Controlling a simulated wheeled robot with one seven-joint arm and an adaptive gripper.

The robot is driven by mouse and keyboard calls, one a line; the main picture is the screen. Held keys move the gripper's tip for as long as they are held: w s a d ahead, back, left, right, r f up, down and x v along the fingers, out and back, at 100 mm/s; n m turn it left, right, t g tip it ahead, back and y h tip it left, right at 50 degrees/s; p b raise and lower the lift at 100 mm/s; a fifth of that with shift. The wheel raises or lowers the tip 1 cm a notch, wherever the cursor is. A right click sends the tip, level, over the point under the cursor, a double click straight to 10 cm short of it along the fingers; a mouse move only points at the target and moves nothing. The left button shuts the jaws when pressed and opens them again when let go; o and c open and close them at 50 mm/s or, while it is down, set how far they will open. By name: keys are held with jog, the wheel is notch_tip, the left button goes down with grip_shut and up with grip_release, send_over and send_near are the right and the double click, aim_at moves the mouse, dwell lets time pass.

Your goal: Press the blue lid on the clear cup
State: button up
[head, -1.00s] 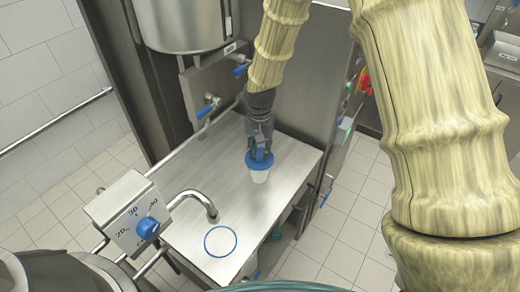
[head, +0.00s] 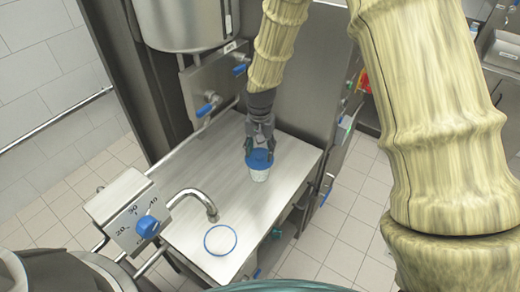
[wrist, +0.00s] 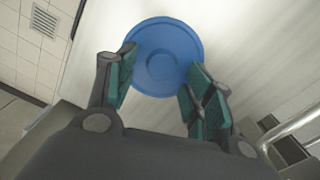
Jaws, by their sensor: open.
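The blue lid (head: 260,158) sits on top of the clear cup (head: 259,174), which stands upright on the steel table. In the wrist view the lid (wrist: 163,58) is a round blue disc lying flat, and it hides the cup beneath. My gripper (head: 260,145) is just above the lid, pointing down. Whether the lid is fully seated on the rim cannot be told.
The steel table (head: 200,185) is mostly bare. A blue ring (head: 220,240) marks its front part, under a curved spout (head: 205,200). A control box with a blue knob (head: 146,227) stands at the left. A steel tank (head: 185,22) and blue-handled valves (head: 207,108) are behind.

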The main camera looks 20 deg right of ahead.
notch_tip(320, 180, up, 12)
dwell(0.8)
jog(key=shift+s+f, duration=0.1)
dwell(0.3)
